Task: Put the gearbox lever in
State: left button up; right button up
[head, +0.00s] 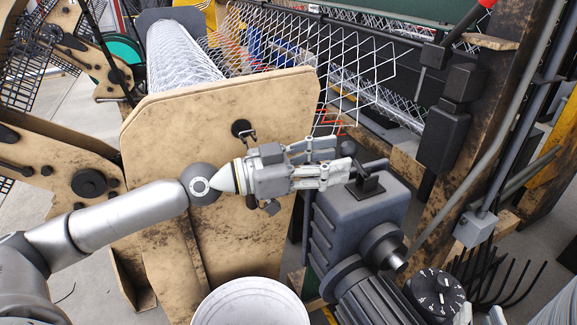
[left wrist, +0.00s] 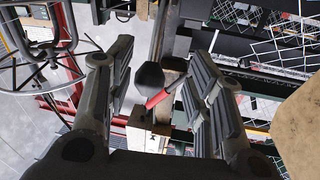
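The gearbox (head: 355,220) is a dark blue-grey ribbed housing right of the middle in the head view. A black lever mount (head: 367,184) sits on its top, with a dark bar by it. A dark rounded lever knob (head: 348,149) shows at my left gripper's fingertips. My left gripper (head: 343,158) points right, just above the gearbox top. In the left wrist view, its fingers are apart and a dark faceted knob (left wrist: 150,77) shows between them. I cannot tell whether the fingers touch it. My right gripper is not in view.
A worn tan machine panel (head: 200,130) stands behind my left arm. A roll of wire mesh (head: 180,55) lies behind it. A red-tipped lever (head: 470,20) and dark boxes (head: 443,138) are at the right.

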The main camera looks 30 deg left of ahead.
pick_arm(q)
jog(key=s+d+v, duration=0.1)
jog(key=v, duration=0.6)
jog(key=shift+s+r, duration=0.2)
jog(key=shift+r, duration=0.05)
pick_arm(e)
jog(key=shift+s+d+f, duration=0.2)
jog(key=shift+d, duration=0.5)
jog(key=shift+f, duration=0.1)
